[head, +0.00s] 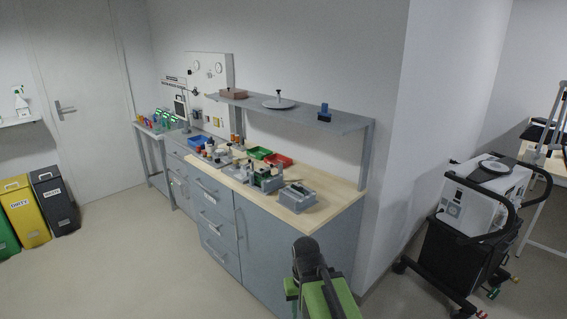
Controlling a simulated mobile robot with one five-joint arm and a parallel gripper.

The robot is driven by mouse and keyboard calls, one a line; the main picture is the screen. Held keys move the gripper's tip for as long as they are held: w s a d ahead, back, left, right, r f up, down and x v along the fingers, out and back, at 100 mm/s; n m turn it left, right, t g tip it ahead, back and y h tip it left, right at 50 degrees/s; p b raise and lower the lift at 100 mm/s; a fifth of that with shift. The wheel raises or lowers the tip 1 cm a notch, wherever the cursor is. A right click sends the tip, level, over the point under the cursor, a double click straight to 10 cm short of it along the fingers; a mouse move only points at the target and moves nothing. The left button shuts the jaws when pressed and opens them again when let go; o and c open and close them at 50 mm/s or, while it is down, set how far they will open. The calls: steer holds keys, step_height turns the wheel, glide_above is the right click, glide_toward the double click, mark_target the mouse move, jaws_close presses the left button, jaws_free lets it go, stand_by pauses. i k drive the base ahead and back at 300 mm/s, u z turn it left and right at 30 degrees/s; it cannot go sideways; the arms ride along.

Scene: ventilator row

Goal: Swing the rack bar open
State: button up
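I cannot single out the rack bar with certainty at this distance. A small side table (152,133) at the far left of the workbench carries a row of small green, red and blue items, too small to make out a bar among them. My green and black arm (318,285) shows at the bottom centre, in front of the bench cabinet and well apart from the side table. The fingers of my gripper cannot be made out there.
The grey workbench (318,217) holds devices, a red tray (278,160) and a green tray (259,153) under a raised shelf (330,124). Bins (54,200) stand left. A wheeled cart (470,225) stands right. The floor (130,255) left of the bench is clear.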

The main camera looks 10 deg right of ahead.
mark_target(271, 165)
steer(key=u, duration=0.05)
steer(key=i, duration=0.95)
steer(key=z, duration=0.05)
